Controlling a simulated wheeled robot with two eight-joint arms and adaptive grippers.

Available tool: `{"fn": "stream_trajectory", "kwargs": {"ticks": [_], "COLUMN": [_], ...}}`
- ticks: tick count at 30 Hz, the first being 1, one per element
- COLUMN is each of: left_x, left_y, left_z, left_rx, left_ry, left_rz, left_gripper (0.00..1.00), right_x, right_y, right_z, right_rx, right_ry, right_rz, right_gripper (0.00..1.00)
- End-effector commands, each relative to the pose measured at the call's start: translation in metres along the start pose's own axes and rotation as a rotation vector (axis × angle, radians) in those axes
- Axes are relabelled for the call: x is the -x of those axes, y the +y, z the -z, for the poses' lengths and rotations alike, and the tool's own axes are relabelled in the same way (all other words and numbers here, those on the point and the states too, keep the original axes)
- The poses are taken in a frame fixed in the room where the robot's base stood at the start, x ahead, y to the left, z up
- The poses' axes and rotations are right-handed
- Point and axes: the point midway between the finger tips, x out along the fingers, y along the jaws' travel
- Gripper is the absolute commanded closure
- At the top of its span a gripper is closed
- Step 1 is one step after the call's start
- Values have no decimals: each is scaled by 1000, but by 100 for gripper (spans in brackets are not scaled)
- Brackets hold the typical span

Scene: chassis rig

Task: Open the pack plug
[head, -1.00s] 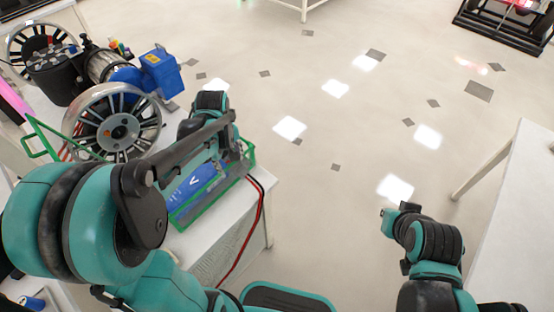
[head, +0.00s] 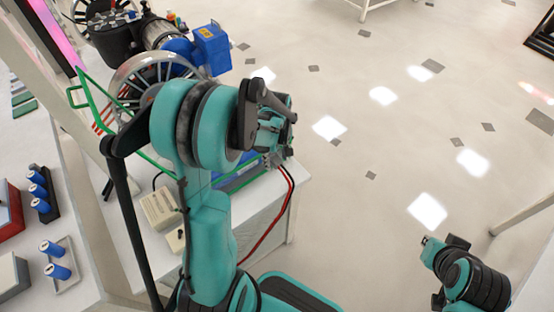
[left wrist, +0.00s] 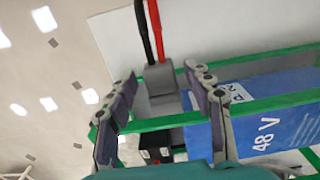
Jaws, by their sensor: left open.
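The blue 48 V pack (left wrist: 285,115) sits in a green frame (left wrist: 170,122), and part of it shows behind my arm in the head view (head: 240,180). A grey plug (left wrist: 160,79) with a black and a red cable stands at the pack's end in the left wrist view. My left gripper (left wrist: 160,74) is open, with one finger to each side of the plug and a gap on both sides. In the head view my left gripper (head: 273,158) is over the pack's end, mostly hidden by my arm.
The red cable (head: 266,228) hangs over the white table's edge (head: 280,215). A spoked wheel (head: 150,80), a blue motor part (head: 208,48) and a beige box (head: 160,207) stand near my left arm. The floor to the right is clear.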

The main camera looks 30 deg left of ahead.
Motion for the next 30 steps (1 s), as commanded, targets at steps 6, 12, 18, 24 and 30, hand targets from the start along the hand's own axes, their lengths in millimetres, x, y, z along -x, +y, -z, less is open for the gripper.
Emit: {"fn": "stream_trajectory", "kwargs": {"ticks": [6,12,18,24,30], "left_x": [1,1,1,1,1], "left_y": [0,0,1,0,0], "left_z": [0,0,-12,-28,-27], "left_rx": [0,0,-5,-2,-1], "left_ry": [0,0,0,0,0], "left_rz": [0,0,0,0,0], "left_gripper": [64,100,100,100,65], "right_x": [0,0,0,0,0], "right_y": [0,0,0,0,0], "right_z": [0,0,0,0,0], "right_rx": [0,0,0,0,0], "right_ry": [0,0,0,0,0], "right_rz": [0,0,0,0,0], "right_gripper": [100,100,100,100,100]}}
